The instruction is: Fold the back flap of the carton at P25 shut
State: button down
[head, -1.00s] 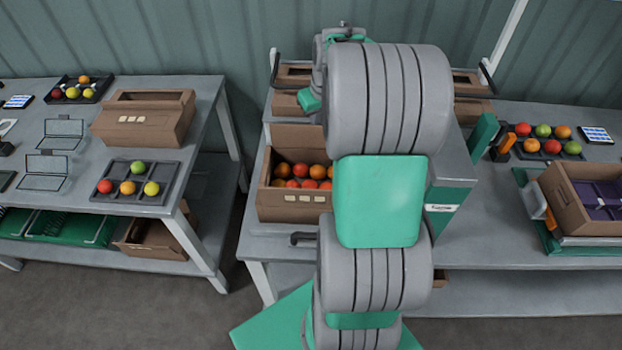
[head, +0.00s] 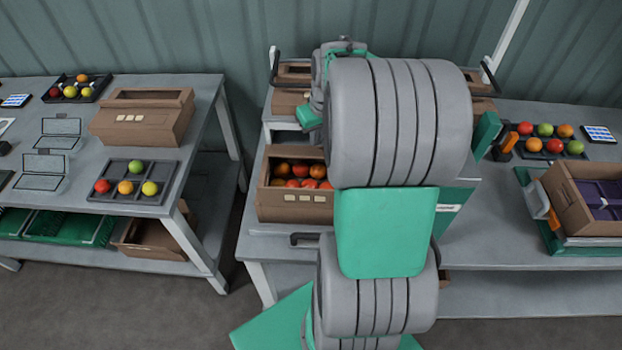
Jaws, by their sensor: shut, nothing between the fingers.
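An open carton (head: 295,211) with red and orange tomatoes stands on the middle table, left of my arm. Three pale labels are on its front wall, and no P25 mark is readable. Its back flap (head: 292,152) shows as a brown strip tilted forward over the rear of the tomatoes, which lie in shade. It is not flat shut. The carton's right end is hidden by my arm. My arm rises in front of the table, and its far end reaches behind its own thick link. My gripper's fingers are hidden there.
A green-and-grey unit (head: 456,208) stands close right of my arm. More cartons (head: 290,103) sit on a raised rack behind. A carton with purple inserts (head: 570,210) stands at the right.

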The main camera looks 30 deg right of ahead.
aim_at(316, 154)
jog(key=shift+s+a+f+b, duration=0.35)
jog(key=shift+s+a+f, duration=0.1)
jog(key=shift+s, duration=0.1)
jog(key=shift+s+a+f+b, duration=0.25)
jog(key=shift+s+f+b, duration=0.1)
jog(key=shift+f+b, duration=0.15)
jog(key=shift+s+a+f+b, duration=0.25)
jog(key=shift+s+f+b, duration=0.1)
jog(key=shift+f, duration=0.2)
notch_tip(316, 154, up, 8)
jog(key=p, duration=0.5)
jog(key=shift+r+p, duration=0.1)
jog(key=shift+p, duration=0.3)
